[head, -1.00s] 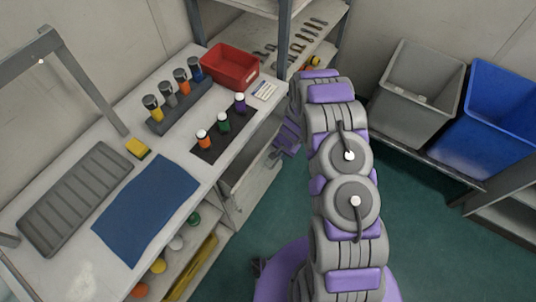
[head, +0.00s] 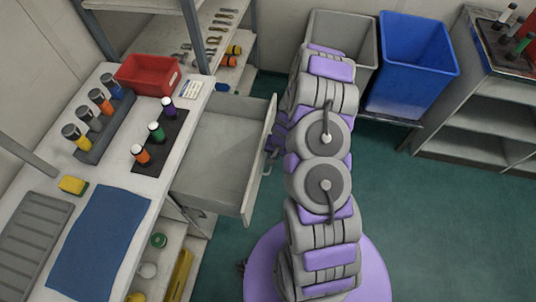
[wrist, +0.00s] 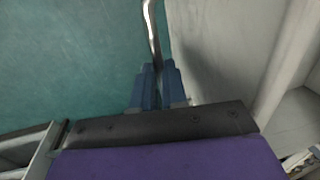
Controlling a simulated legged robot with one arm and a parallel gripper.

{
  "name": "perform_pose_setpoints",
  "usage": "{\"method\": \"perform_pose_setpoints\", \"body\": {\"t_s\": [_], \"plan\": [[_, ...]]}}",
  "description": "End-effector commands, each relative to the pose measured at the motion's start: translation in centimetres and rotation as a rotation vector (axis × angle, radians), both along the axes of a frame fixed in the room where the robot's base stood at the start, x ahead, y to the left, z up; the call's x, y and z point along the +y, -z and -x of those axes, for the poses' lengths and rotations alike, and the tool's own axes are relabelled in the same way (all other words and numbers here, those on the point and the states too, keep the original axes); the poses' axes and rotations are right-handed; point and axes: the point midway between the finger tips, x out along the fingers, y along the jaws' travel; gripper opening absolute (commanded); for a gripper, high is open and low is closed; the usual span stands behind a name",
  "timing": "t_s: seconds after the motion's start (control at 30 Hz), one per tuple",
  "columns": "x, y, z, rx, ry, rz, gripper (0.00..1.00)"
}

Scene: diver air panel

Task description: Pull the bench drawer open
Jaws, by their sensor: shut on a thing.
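The grey bench drawer (head: 212,157) stands well out from under the bench top in the head view, and the inside that shows is empty. Its front panel (head: 258,165) faces right and carries a thin metal handle (head: 267,160). In the wrist view the handle (wrist: 152,30) runs down between the blue fingers of my gripper (wrist: 158,78), which are closed on it. The pale drawer front (wrist: 215,50) is right beside the fingers. In the head view my arm hides most of my gripper (head: 272,148).
The white bench (head: 165,183) holds a red bin (head: 147,75), a blue mat (head: 100,240), a bottle rack (head: 105,130) and several bottles. A grey bin (head: 368,45) and a blue bin (head: 412,70) stand at the back. Green floor (head: 420,220) is clear on the right.

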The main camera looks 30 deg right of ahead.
Motion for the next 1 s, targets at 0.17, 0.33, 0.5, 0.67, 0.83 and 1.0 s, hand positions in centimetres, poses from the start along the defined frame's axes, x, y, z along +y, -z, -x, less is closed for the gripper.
{"method": "perform_pose_setpoints", "body": {"t_s": [0.17,0.33,0.5,0.67,0.83,1.0], "plan": [[0.1,-0.1,0.0,0.001,0.000,-0.001,0.00],[0.1,0.0,-0.2,0.000,0.000,0.001,0.20],[0.1,0.0,-0.1,0.001,0.001,0.001,0.36],[0.1,0.0,-0.1,0.001,0.001,-0.001,0.38],[0.0,-0.3,-0.1,0.001,0.001,-0.001,0.38],[-0.2,-2.3,0.2,0.001,0.002,-0.002,0.38]]}}
